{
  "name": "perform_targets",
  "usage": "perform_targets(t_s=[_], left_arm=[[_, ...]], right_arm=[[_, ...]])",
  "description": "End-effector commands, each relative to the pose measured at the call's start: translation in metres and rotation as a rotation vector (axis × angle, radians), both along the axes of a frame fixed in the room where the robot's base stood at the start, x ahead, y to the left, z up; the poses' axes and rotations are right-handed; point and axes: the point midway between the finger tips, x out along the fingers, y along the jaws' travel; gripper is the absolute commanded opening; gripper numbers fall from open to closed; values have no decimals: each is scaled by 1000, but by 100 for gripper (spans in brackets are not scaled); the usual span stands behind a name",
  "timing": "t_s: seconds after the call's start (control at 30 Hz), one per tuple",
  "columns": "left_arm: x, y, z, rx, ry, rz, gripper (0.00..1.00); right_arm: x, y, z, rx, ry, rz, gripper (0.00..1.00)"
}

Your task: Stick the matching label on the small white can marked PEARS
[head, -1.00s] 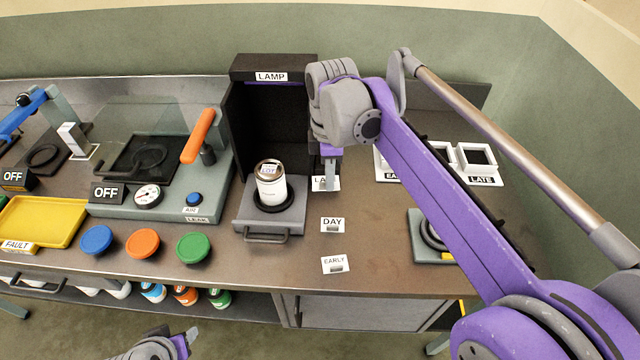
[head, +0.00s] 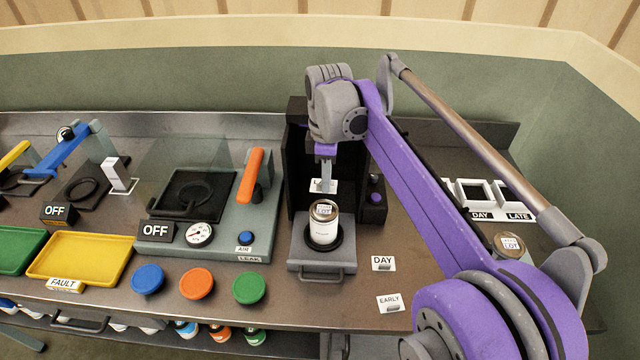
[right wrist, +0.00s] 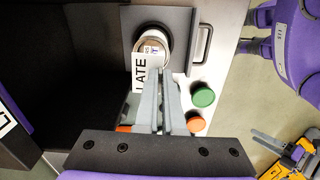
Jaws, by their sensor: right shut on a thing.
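A small white can (head: 323,228) with a LOT mark on its lid stands upright in a dark ring on the grey tray (head: 342,266) of the lamp booth; its side lettering is too small to read. My right gripper (head: 325,187) is shut on the white LATE label (right wrist: 140,76) and holds it above and just behind the can. In the right wrist view the label overlaps the edge of the can's lid (right wrist: 152,46); I cannot tell whether they touch. The DAY label (head: 383,263) and the EARLY label (head: 389,304) lie on the bench.
The black lamp booth (head: 297,150) stands close around the gripper. Another can (head: 508,244) marked LOT stands at the right, partly behind my arm. White DAY and LATE holders (head: 500,215) are beyond it. The leak station's orange lever (head: 252,175) is to the left.

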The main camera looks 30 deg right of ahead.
Motion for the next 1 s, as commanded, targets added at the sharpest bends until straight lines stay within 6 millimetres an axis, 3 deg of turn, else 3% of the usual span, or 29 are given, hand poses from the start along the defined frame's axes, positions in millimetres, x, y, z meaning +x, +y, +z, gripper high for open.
perform_targets(t_s=[0.27,1.0], left_arm=[[-4,0,-7,0,7,0,50],[-24,0,-53,0,46,0,50]], right_arm=[[-1,-1,-9,0,2,-4,0],[-1,-1,-74,0,1,-3,0]])
